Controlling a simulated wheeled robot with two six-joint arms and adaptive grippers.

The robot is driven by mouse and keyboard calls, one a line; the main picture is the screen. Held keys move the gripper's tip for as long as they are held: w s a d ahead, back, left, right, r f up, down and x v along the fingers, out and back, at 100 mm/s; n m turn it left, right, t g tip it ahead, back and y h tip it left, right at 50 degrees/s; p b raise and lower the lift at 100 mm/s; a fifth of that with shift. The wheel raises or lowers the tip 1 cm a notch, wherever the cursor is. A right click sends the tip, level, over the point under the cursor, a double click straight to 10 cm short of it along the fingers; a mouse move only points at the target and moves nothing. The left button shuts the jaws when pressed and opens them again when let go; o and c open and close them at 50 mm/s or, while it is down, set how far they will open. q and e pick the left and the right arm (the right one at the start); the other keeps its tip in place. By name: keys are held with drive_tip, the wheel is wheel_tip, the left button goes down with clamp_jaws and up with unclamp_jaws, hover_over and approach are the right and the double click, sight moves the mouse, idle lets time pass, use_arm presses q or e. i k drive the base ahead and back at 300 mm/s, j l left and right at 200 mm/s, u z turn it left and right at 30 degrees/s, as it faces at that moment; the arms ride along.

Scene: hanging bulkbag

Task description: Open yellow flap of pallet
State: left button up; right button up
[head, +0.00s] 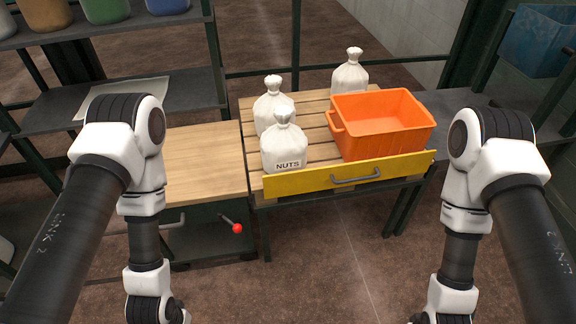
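The yellow flap (300,182) stands upright along the front edge of the wooden pallet (315,122). A grey handle (355,177) is fixed on its front face, right of the middle. Both my arms hang down in front, one on each side of the flap and apart from it. My grippers are below the bottom edge of the head view, so their fingers are hidden.
On the pallet stand white sacks, one marked NUTS (284,146), and an orange crate (384,146) behind the flap. A wooden-topped cabinet (205,150) with a red-knobbed lever (237,228) adjoins at left. The floor in front (330,260) is clear.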

sight(316, 179)
drive_tip(key=i+j+z, duration=0.1)
drive_tip(key=j, duration=0.3)
drive_tip(key=i+j+z, duration=0.15)
drive_tip(key=j, duration=0.25)
drive_tip(key=i+j+z, duration=0.1)
drive_tip(key=j, duration=0.3)
drive_tip(key=i+j+z, duration=0.15)
drive_tip(key=j, duration=0.25)
